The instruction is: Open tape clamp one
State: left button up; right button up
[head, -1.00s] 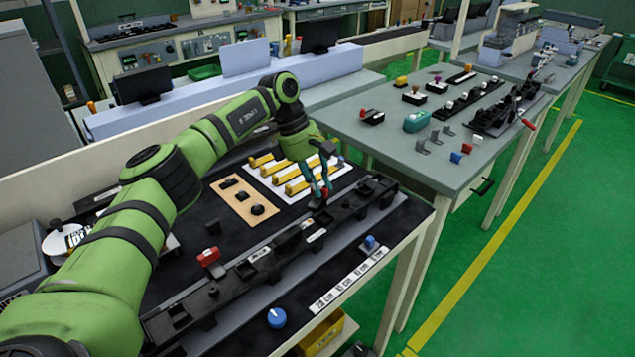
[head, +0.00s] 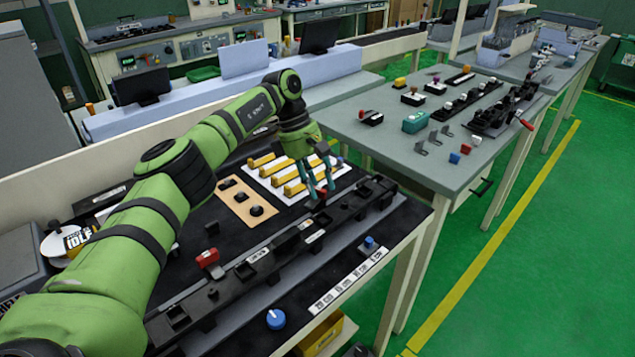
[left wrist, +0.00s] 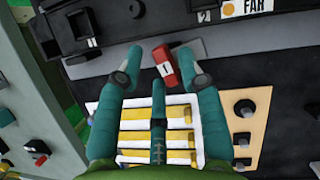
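The red tape clamp handle (left wrist: 166,68), marked 1, shows between my left fingers in the left wrist view. In the head view the red clamp handle (head: 321,194) is partly hidden by my fingers at the black fixture rail (head: 345,207). My left gripper (head: 322,191) is open, pointing down over this handle. In the left wrist view its teal fingertips (left wrist: 162,52) stand apart on either side of the handle, with gaps showing. Whether the clamp is open or shut I cannot tell. My right gripper is out of view.
A second red handle (head: 207,257) is nearer along the rail. A white tray (head: 338,176) with several yellow strips and a tan board (head: 240,191) with black knobs lie behind the rail. A blue knob (head: 276,319) is near the front edge.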

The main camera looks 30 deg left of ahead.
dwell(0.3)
pick_arm(q)
jog(key=v, duration=0.7)
jog(key=shift+r, duration=0.2)
jog(key=shift+a, duration=0.15)
